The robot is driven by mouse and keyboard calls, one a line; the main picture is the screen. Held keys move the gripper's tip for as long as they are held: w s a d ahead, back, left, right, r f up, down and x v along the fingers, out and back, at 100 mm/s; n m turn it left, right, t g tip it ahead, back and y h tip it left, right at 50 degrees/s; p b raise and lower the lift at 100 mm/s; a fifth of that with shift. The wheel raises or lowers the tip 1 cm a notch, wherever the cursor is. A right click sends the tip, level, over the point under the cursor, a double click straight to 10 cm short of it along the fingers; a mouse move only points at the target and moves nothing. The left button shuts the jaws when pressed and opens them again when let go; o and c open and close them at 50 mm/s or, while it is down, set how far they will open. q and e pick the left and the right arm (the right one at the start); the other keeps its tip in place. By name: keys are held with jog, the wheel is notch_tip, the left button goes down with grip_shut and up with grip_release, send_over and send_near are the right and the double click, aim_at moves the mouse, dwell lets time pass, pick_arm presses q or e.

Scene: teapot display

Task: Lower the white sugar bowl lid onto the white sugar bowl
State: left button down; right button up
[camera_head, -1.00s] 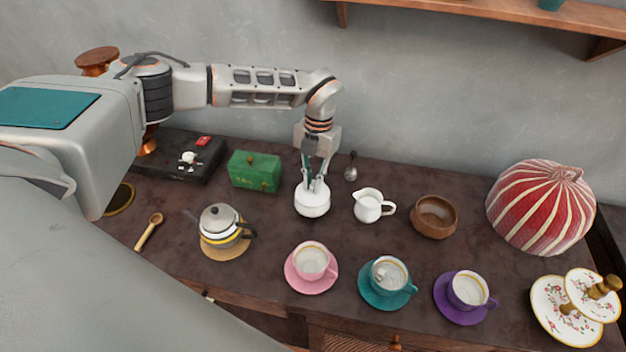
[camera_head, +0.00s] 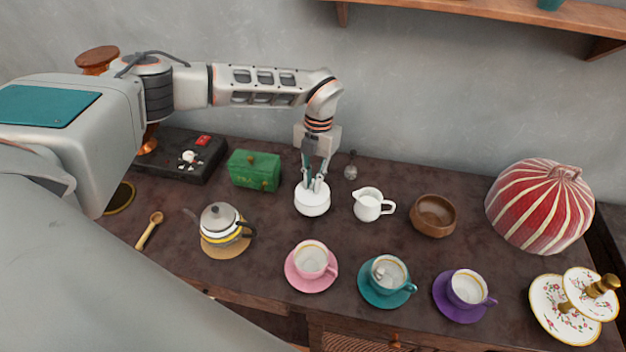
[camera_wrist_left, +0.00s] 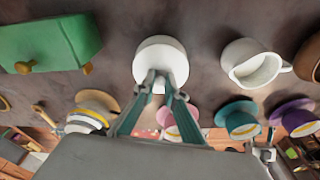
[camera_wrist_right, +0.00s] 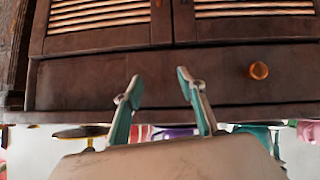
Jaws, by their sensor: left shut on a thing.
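The white sugar bowl (camera_head: 312,204) stands on the dark table, between the green box and the white creamer. The white lid (camera_wrist_left: 160,58) shows at the left fingertips in the left wrist view, over the bowl. It looks to be on or just at the bowl's rim; I cannot tell whether it is fully seated. My left gripper (camera_head: 314,185) points down above the bowl, shut on the lid's knob. The fingers hide part of the lid. My right gripper (camera_wrist_right: 160,88) is open and empty, in front of the cabinet drawers, and is outside the head view.
A green tea box (camera_head: 254,170) is left of the bowl and a white creamer (camera_head: 368,204) is close on its right. Pink (camera_head: 311,266), teal (camera_head: 388,280) and purple (camera_head: 462,296) cups stand in front, a teapot (camera_head: 221,228) front left.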

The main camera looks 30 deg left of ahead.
pick_arm(q)
jog(key=shift+f, duration=0.25)
jog(key=c, duration=2)
grip_release()
jog(key=o, duration=0.6)
jog(key=shift+c, duration=0.2)
